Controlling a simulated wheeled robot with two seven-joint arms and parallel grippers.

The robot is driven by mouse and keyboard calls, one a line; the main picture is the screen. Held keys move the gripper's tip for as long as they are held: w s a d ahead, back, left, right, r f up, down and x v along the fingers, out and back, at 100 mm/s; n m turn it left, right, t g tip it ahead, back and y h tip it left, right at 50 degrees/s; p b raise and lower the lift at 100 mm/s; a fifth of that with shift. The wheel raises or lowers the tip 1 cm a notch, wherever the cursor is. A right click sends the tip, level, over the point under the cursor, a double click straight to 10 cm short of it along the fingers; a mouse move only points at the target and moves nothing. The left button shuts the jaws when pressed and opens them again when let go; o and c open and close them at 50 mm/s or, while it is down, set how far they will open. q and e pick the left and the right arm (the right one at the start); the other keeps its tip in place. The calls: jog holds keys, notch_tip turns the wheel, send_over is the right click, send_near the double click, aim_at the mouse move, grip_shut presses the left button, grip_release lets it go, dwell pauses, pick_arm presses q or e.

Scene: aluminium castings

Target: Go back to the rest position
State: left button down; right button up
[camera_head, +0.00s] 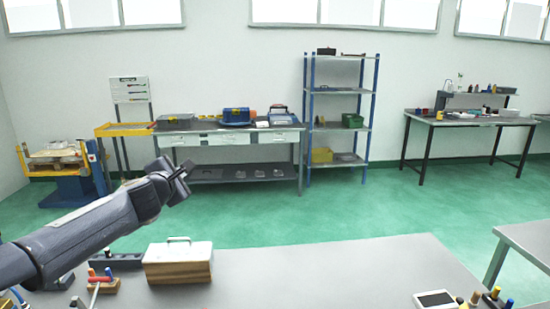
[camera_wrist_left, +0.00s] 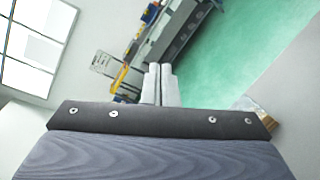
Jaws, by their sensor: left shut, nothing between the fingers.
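My left arm comes in from the left in the head view, and its gripper (camera_head: 184,176) is raised in the air above the near table's back edge. In the left wrist view the two pale fingers of the left gripper (camera_wrist_left: 159,84) lie against each other, shut and empty. My right gripper is in neither view.
The near grey table (camera_head: 330,275) holds a box with a handle (camera_head: 178,262), a small tool block (camera_head: 103,283) and a tablet-like device (camera_head: 435,300). Beyond the clear green floor (camera_head: 330,215) stand a workbench (camera_head: 230,137), a blue shelf rack (camera_head: 340,98) and another table (camera_head: 465,121).

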pick_arm(q)
jog(key=s+d+m+g+h, duration=0.1)
jog(key=s+d+m+h, duration=0.2)
jog(key=s+m, duration=0.5)
jog(key=s+d+m+g+h, duration=0.2)
jog(key=s+d+m, duration=0.25)
jog(key=s, duration=0.55)
jog(key=s+a+f+m+g+y, duration=0.1)
jog(key=s+f+m+g, duration=0.3)
jog(key=s+f, duration=0.7)
jog(key=s+a+f+m+g+y, duration=0.1)
jog(key=s+f+m, duration=0.4)
jog(key=s+f, duration=0.5)
jog(key=s+a+g, duration=0.1)
jog(key=s+g, duration=0.1)
jog(key=s, duration=0.5)
jog(key=shift+s+a+f+g, duration=0.15)
jog(key=shift+f+g, duration=0.2)
jog(key=shift+g, duration=0.05)
jog(key=shift+m, duration=0.25)
